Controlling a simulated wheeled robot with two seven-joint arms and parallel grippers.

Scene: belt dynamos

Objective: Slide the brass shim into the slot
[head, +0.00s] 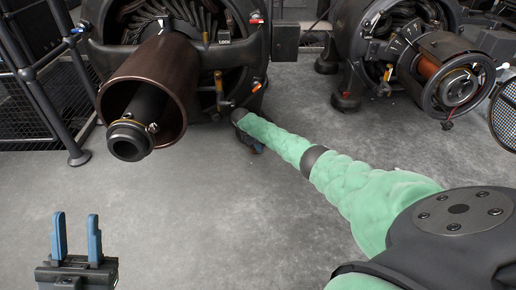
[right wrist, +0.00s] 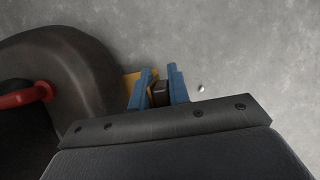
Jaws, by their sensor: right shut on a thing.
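My right gripper (right wrist: 159,88) is shut on the brass shim. A brass-yellow part of the shim (right wrist: 130,80) shows past the left finger, and a dark block sits between the blue fingers. In the head view, my right gripper (head: 256,145) is low beside the left dynamo (head: 235,50), largely hidden by my green-sleeved arm, and the shim cannot be made out. The slot is not clearly visible. My left gripper (head: 77,240) is open and empty over the floor at the lower left.
A brown cylinder (head: 158,75) with a dark shaft juts from the left dynamo. A second dynamo (head: 400,55) stands at the right. A dark railing (head: 40,85) is at the left. A red handle (right wrist: 30,96) is left of the right gripper. The middle floor is clear.

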